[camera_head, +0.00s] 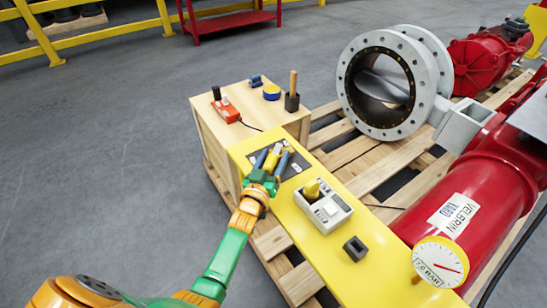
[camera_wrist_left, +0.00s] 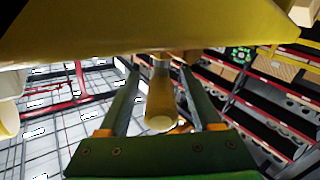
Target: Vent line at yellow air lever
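The yellow air lever (camera_head: 273,157) stands on a dark plate on the yellow panel (camera_head: 336,262). My left gripper (camera_head: 272,154) reaches it from the front left, with one finger on each side. In the left wrist view the lever (camera_wrist_left: 161,100) is a round yellow bar between my two fingers (camera_wrist_left: 160,97). A gap shows on both sides of it, so the gripper looks open around the lever and not closed on it. The lever's lower part is partly hidden by my gripper in the head view. A pressure gauge (camera_head: 440,262) is at the lower right. My right gripper is not in view.
On the panel are a grey box with a yellow knob (camera_head: 323,206) and a dark square block (camera_head: 355,248). A wooden box (camera_head: 214,135) carries an orange-red device (camera_head: 225,109). A grey flanged valve (camera_head: 420,82) and red actuator (camera_head: 470,205) stand right. Open floor is left.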

